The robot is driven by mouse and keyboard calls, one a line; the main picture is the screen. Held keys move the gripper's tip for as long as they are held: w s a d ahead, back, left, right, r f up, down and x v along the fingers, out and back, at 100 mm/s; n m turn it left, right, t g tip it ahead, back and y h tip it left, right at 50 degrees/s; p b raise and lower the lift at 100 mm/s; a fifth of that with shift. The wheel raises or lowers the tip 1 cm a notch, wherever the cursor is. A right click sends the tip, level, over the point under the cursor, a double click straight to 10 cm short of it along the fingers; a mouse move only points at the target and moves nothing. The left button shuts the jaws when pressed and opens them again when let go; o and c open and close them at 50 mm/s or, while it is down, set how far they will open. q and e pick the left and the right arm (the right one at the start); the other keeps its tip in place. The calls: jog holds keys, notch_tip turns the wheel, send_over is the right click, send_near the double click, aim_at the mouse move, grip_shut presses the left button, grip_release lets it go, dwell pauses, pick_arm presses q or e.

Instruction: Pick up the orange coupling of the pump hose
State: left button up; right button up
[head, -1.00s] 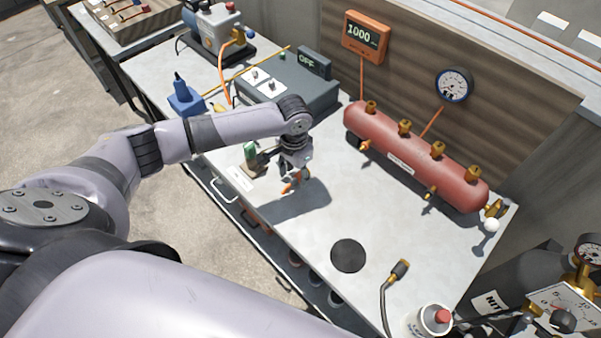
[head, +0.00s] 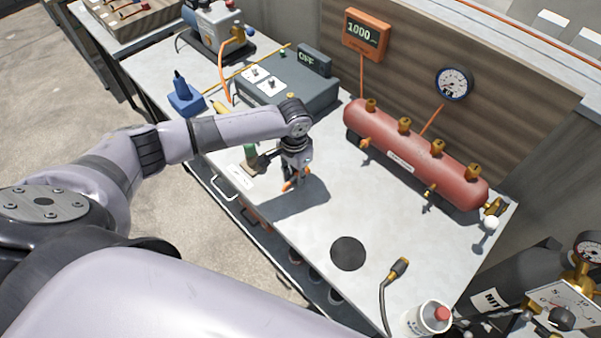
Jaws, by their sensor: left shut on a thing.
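My left gripper (head: 294,183) points down over the middle of the grey bench, near its front edge. It is shut on a small orange piece (head: 287,186) that looks like the coupling, partly hidden by the fingers. I cannot tell whether the piece touches the bench. The pump (head: 214,28) stands at the far end of the bench. My right gripper is not in view.
A grey case (head: 285,95) stands behind my left wrist. A red manifold cylinder (head: 415,157) lies along the back. The bench around the pad is clear.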

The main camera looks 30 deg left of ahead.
aim_at(295, 177)
pick_arm(q)
grip_shut()
jog(key=shift+r, duration=0.1)
jog(key=shift+r, duration=0.55)
notch_tip(295, 177, up, 19)
jog(key=b, duration=0.1)
jog(key=shift+b, duration=0.4)
jog(key=shift+f, duration=0.1)
jog(key=shift+o, duration=1.8)
grip_release()
grip_shut()
